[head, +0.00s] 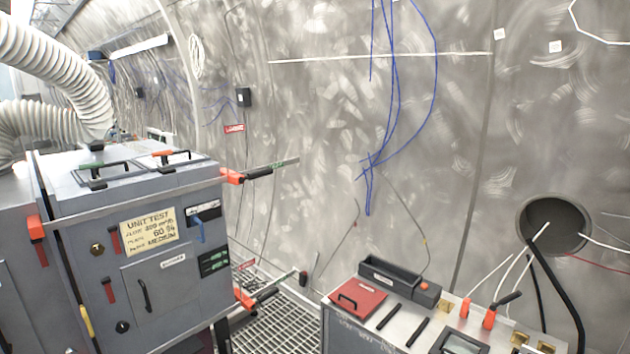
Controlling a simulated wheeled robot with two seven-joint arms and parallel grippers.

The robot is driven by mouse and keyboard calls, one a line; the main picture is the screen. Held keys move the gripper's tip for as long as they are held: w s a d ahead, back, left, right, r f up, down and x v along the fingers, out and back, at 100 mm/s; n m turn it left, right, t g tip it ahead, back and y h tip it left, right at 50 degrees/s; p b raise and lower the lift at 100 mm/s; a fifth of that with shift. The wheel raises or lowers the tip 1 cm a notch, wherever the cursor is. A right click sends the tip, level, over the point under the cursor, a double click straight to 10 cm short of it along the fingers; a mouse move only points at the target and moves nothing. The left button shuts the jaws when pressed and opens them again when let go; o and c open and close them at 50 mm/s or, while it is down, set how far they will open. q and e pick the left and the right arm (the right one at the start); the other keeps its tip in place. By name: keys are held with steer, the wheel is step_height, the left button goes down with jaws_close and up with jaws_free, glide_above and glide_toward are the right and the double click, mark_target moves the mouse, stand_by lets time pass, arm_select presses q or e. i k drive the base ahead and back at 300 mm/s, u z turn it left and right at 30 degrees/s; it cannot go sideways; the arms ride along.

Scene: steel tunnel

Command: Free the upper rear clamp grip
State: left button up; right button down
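A grey filter unit box (160,255) with a yellow label (150,232) stands at the left. At its upper right corner is a bar clamp with an orange jaw (232,176), a black grip (259,172) and a steel bar (284,164) reaching right. A second clamp with an orange jaw (244,298) and a black end piece (303,278) sits lower on the same side. Another orange clamp piece (37,228) is at the box's left edge. I cannot tell for certain which clamp counts as upper rear. Neither of my grippers is in view.
White corrugated hoses (60,65) hang at the upper left. A bench (365,325) with a red case (357,298), a black tray (392,278) and cables stands at the lower right. Floor grating (283,325) lies between box and bench. The curved metal wall (330,120) carries blue cables (392,95).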

mark_target(264, 172)
steer(key=z, duration=0.15)
steer(key=i, duration=0.8)
steer(key=u, duration=0.9)
steer(key=i, duration=0.55)
steer(key=u, duration=0.65)
